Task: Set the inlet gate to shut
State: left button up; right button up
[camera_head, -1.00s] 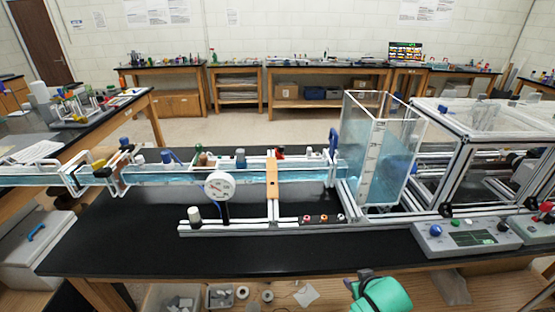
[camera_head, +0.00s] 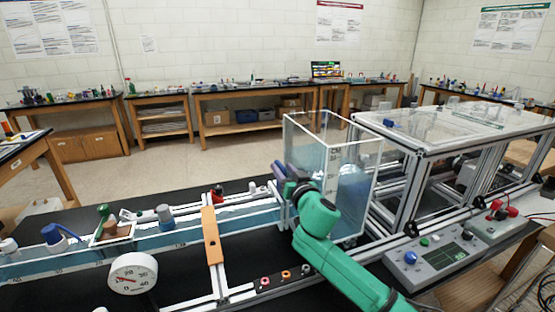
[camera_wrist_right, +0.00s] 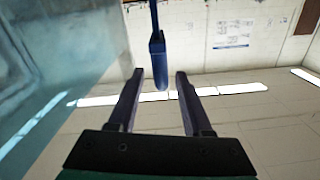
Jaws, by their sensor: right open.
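My right gripper (camera_head: 284,172) is at the end of a green arm that comes in from the lower right, by the near left side of the clear water tank (camera_head: 358,190). In the right wrist view its two dark fingers (camera_wrist_right: 160,75) are apart with nothing gripped. A blue gate handle (camera_wrist_right: 158,58) on a thin rod shows between and beyond the fingertips; I cannot tell whether it touches them. In the head view the gripper covers most or all of this handle, so the gate's position is hard to read. My left gripper is not in view.
The water channel (camera_head: 185,232) runs left from the tank, with an orange-brown crosspiece (camera_head: 212,236) and a round gauge (camera_head: 133,273). A grey control box (camera_head: 432,257) stands right of my arm. A frame with a clear top (camera_head: 450,123) is behind it.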

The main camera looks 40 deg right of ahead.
aim_at(277, 163)
jog(key=x, duration=0.4)
jog(key=shift+w+f+p, duration=0.1)
jog(key=shift+w+p, duration=0.05)
jog(key=shift+p, duration=0.15)
jog(key=shift+w, duration=0.3)
jog(key=shift+s, duration=0.1)
jog(key=c, duration=0.7)
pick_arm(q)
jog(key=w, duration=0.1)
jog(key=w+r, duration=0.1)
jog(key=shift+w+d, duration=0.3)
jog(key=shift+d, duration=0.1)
pick_arm(e)
grip_shut()
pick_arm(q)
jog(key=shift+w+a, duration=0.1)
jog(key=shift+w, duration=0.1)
